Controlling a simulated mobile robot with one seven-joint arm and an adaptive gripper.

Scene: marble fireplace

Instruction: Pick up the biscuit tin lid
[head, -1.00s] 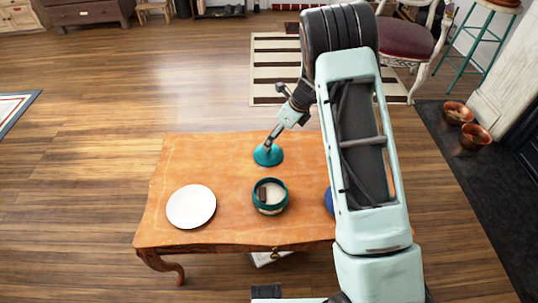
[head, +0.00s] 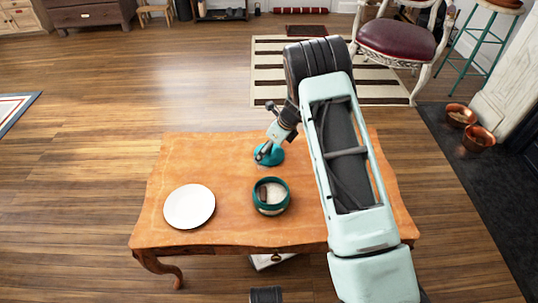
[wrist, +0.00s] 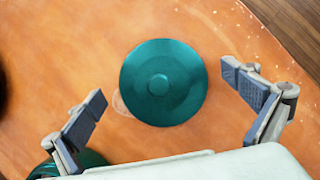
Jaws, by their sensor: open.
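The biscuit tin lid is a round teal disc with a small central knob. In the wrist view the lid (wrist: 163,83) lies flat on the wooden table, between and beyond my open fingers. In the head view the lid (head: 276,157) is at the back middle of the table, partly hidden by my gripper (head: 264,153). My gripper (wrist: 174,104) is open and empty above the lid. The teal tin (head: 271,206) stands open in front of the lid, with pale contents and a dark brown piece inside. A teal rim (wrist: 85,160) shows at the wrist view's lower left.
A white plate (head: 189,206) lies on the left of the table (head: 228,228). The table's back edge is just behind the lid. My arm covers the table's right part. Copper bowls (head: 478,137) stand on the dark hearth at right.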

